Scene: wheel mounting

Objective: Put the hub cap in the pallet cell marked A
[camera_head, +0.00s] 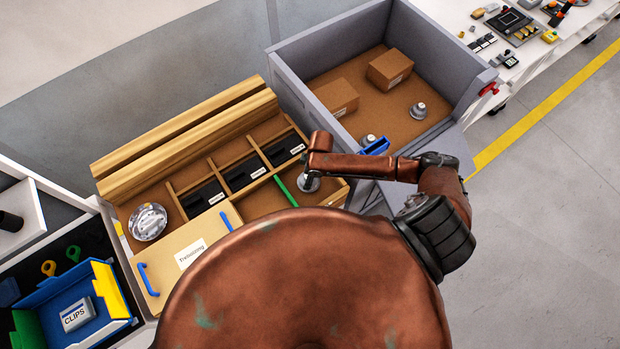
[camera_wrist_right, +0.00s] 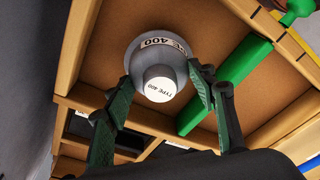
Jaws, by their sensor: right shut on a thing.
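In the head view the hub cap (camera_head: 308,184) shows under the gripper, over the right part of the wooden pallet (camera_head: 263,203), beside a green divider (camera_head: 285,190). I cannot tell whether it touches the pallet floor. No letter A is readable on the cells. My left gripper is not in view.
Black bins (camera_head: 245,173) fill several pallet cells; a shiny round part (camera_head: 148,221) sits at left. A tan lid (camera_head: 190,255) covers the front. A grey box (camera_head: 460,90) holds cartons (camera_head: 389,68) and two similar grey parts (camera_head: 418,111). A blue tray (camera_head: 100,318) stands lower left.

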